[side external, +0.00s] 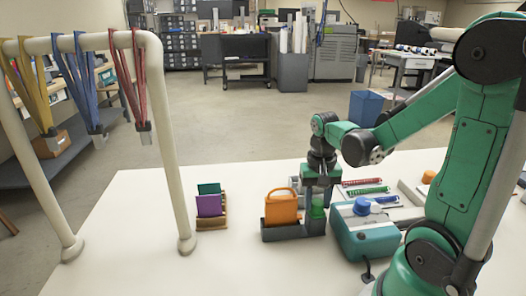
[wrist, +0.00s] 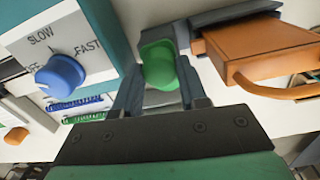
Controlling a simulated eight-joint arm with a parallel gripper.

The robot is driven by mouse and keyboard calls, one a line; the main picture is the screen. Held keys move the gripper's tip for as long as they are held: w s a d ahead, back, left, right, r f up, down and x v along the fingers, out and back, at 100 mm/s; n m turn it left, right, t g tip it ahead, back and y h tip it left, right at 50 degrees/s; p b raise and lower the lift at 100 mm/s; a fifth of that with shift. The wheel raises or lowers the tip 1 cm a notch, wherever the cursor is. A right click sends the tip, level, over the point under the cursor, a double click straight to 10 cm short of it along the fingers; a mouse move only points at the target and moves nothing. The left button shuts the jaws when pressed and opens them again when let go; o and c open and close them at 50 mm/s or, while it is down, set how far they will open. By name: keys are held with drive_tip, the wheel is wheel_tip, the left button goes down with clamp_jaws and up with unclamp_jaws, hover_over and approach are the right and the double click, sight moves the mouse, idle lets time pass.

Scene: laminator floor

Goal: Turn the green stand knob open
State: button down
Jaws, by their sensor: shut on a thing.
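The green stand knob (side external: 317,208) is at the right end of a dark grey stand (side external: 292,232), beside an orange handled piece (side external: 281,206) held in that stand. My gripper (side external: 318,190) comes down on the knob from above. In the wrist view the green knob (wrist: 160,66) sits between the two fingers of my gripper (wrist: 157,84), which are shut on it. The fingers hide its sides, and I cannot tell how far it is turned.
A teal laminator (side external: 365,236) stands close to the right, with a blue knob (wrist: 60,76) marked SLOW and FAST. A rack of purple and green cards (side external: 209,206) stands to the left. A pale frame (side external: 175,150) hung with lanyards is farther left.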

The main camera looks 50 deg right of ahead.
sight(316, 202)
drive_tip(key=shift+m, duration=0.4)
drive_tip(key=shift+c, duration=2.4)
unclamp_jaws()
drive_tip(key=shift+r, duration=0.1)
drive_tip(key=shift+r, duration=2.7)
drive_tip(key=w+a+r+n+t, duration=0.1)
drive_tip(key=w+a+n+t, duration=0.1)
drive_tip(key=a+n, duration=0.3)
drive_tip(key=w+a+r+n+t, duration=0.1)
drive_tip(key=w+a+n+t, duration=0.1)
drive_tip(key=a+n+t, duration=0.3)
drive_tip(key=a+n, duration=0.1)
drive_tip(key=a, duration=0.2)
drive_tip(key=shift+w, duration=0.25)
